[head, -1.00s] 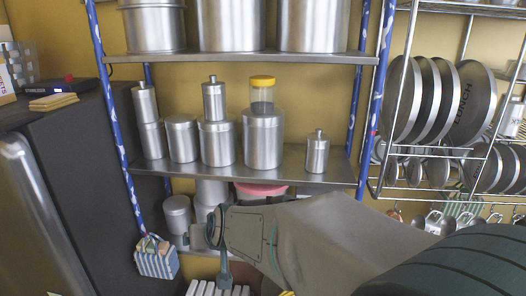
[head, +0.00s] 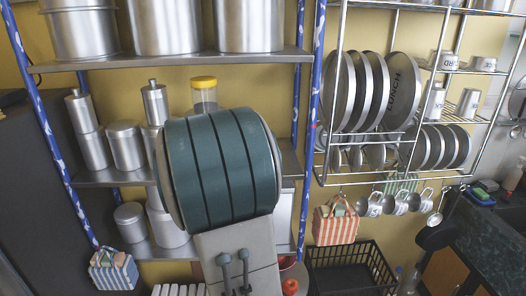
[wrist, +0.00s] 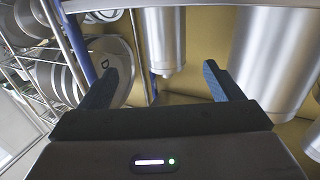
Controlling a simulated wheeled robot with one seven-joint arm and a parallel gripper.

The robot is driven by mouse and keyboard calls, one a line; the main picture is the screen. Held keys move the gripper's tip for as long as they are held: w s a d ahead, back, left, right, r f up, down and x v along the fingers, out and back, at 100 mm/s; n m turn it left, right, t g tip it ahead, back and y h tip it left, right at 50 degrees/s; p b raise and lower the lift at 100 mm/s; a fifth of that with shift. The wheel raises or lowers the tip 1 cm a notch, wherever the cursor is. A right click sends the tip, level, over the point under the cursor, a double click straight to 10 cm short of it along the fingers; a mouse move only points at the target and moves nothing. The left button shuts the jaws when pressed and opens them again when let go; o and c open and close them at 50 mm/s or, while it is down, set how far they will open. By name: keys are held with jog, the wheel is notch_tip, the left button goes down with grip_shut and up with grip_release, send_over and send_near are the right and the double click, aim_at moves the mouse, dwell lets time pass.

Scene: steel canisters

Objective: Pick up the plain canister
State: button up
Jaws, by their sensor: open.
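A small steel canister (wrist: 163,35) with a knobbed lid shows in the wrist view, appearing upside down. It has no visible marking; I cannot tell for certain that it is the plain canister. My gripper (wrist: 161,60) is open, its two dark fingers on either side of the canister's lid end in the picture. I see no contact. A larger steel canister (wrist: 275,60) stands close by at the right finger. In the head view my arm hides the gripper and the small canister. Other steel canisters (head: 125,145) stand on the middle shelf at left.
Blue posts (head: 305,110) hold the shelves. Large pots (head: 165,25) stand on the upper shelf (head: 170,60). A jar with a yellow lid (head: 204,95) shows behind my arm. A wire rack with plates (head: 375,90) is at right, with hanging mugs (head: 388,203) below.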

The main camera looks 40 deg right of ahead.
jog(key=p+x, duration=0.1)
jog(key=x, duration=0.5)
jog(key=shift+w+d, duration=0.2)
jog(key=shift+d, duration=0.05)
jog(key=shift+w+p+x, duration=0.2)
jog(key=shift+p+x, duration=0.45)
jog(key=shift+x, duration=0.7)
jog(key=shift+w+p+x, duration=0.15)
jog(key=shift+p+x, duration=0.45)
jog(key=shift+x, duration=0.75)
jog(key=shift+a+f, duration=0.1)
jog(key=shift+a, duration=0.05)
jog(key=c, duration=1.2)
